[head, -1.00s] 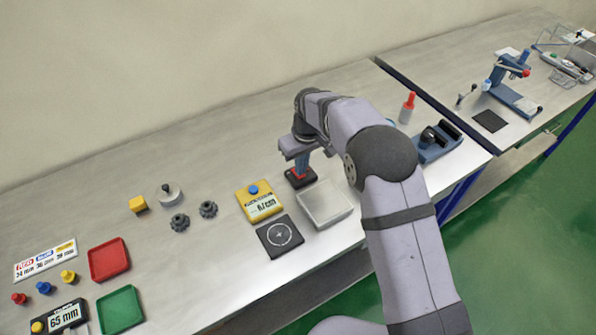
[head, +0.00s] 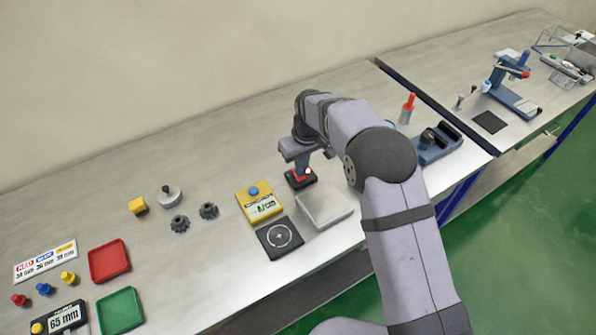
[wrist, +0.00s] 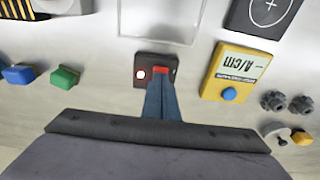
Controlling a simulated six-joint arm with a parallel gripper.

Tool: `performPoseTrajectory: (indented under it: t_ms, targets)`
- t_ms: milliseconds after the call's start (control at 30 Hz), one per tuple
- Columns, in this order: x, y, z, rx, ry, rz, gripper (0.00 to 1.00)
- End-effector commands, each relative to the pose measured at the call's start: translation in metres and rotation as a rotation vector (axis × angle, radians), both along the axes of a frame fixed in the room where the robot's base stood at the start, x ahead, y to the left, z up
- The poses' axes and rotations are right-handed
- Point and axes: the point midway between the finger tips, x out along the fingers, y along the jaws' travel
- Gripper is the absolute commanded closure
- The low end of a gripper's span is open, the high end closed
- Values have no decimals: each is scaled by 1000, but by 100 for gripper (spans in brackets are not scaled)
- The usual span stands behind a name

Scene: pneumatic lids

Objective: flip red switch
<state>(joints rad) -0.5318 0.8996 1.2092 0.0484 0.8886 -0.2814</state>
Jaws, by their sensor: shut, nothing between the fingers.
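The red switch is a small black box (head: 300,185) with a red rocker on top, on the metal table at the centre of the head view. In the wrist view the black box (wrist: 150,60) shows a glowing red-white lamp (wrist: 141,73) beside the red rocker (wrist: 161,68). My gripper (head: 300,172) is shut and empty, pointing down, with its blue fingertips right at the rocker. In the wrist view my fingertips (wrist: 160,80) cover part of the rocker; whether they touch it I cannot tell.
A clear square tray (head: 325,206) stands just in front of the switch. A yellow meter (head: 260,203) and a black pad (head: 279,238) lie to the left. Blue and green buttons (wrist: 64,77) show left in the wrist view. The table behind the switch is mostly clear.

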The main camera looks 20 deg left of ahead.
Motion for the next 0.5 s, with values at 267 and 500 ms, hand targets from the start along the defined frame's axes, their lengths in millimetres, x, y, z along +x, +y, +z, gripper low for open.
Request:
performPoseTrajectory:
  t_ms: [267, 500]
  targets:
    - [0, 0, 24, 1, -2, 0, 100]
    - [0, 0, 41, 1, -1, 0, 100]
